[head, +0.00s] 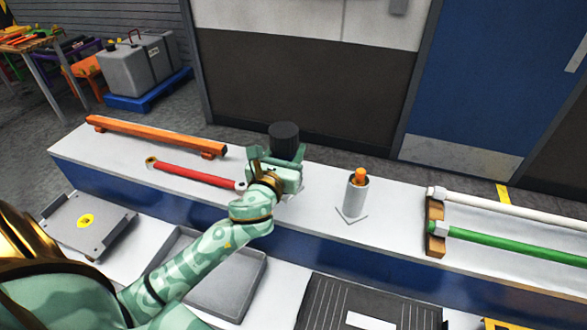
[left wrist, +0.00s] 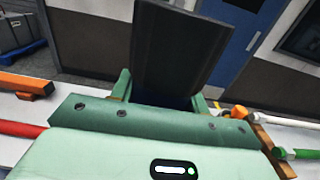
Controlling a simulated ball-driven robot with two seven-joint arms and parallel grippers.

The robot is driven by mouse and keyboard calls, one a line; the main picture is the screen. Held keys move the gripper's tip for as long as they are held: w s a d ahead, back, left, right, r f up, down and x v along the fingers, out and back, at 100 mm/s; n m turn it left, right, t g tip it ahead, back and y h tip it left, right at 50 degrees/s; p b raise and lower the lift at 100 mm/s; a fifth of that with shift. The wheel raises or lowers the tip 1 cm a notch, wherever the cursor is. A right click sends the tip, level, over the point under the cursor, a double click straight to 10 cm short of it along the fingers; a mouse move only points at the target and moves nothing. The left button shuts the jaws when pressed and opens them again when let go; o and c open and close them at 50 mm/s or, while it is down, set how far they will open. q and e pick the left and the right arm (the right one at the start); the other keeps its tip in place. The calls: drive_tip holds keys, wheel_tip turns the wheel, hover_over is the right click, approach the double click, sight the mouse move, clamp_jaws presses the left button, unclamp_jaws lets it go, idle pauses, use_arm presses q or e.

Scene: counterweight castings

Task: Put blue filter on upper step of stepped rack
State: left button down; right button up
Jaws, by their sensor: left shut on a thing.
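My left gripper (head: 273,160) is shut on a dark, nearly black cylinder (head: 284,140), held upright over the white top of a long raised step (head: 320,172) with a blue front. The cylinder also fills the middle of the left wrist view (left wrist: 180,55), between the two green fingers. Its lower end is hidden by the gripper, so I cannot tell whether it touches the surface. It looks dark grey rather than blue. No other blue filter shows, and I cannot tell whether this long step is the stepped rack. My right gripper is not in view.
A grey cylinder with an orange top (head: 355,192) stands right of the gripper. A red rod (head: 195,174) and an orange bar (head: 150,136) lie left. White and green tubes (head: 500,240) lie right. A grey tray (head: 225,290) and a dark ribbed mat (head: 330,305) are in front, lower.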

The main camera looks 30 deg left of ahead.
use_arm(q)
drive_tip(key=w+a+f+b, duration=0.2)
drive_tip(key=w+f+b, duration=0.3)
drive_tip(key=f, duration=0.4)
drive_tip(key=shift+w+a+f, duration=0.2)
drive_tip(key=shift+w+a, duration=0.05)
drive_tip(key=c, duration=0.7)
unclamp_jaws()
drive_tip(key=shift+f, duration=0.15)
